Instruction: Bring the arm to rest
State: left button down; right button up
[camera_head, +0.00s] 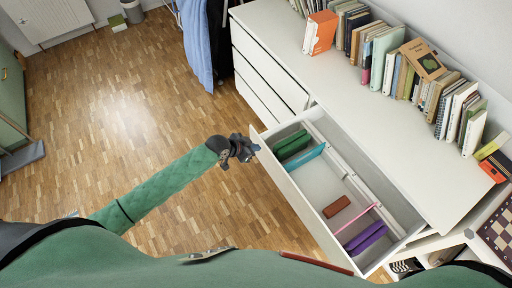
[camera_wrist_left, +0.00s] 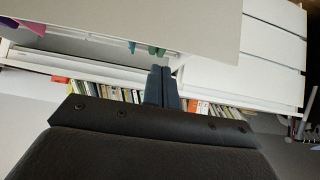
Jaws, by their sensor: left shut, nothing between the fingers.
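My left arm comes in from the left in the head view, in a green sleeve. My left gripper (camera_head: 252,148) is close to the outer front face of the open drawer (camera_head: 305,211), near its far left corner. I cannot tell whether it touches the drawer. In the left wrist view the two dark fingers (camera_wrist_left: 162,87) are together and hold nothing. The drawer front also shows in the left wrist view (camera_wrist_left: 205,25). My right gripper is not in view.
A white dresser (camera_head: 345,95) carries a row of books (camera_head: 385,60). The drawer holds green, teal, brown, pink and purple items. Blue clothing (camera_head: 196,40) hangs at the dresser's far end. The wooden floor (camera_head: 110,120) to the left is clear.

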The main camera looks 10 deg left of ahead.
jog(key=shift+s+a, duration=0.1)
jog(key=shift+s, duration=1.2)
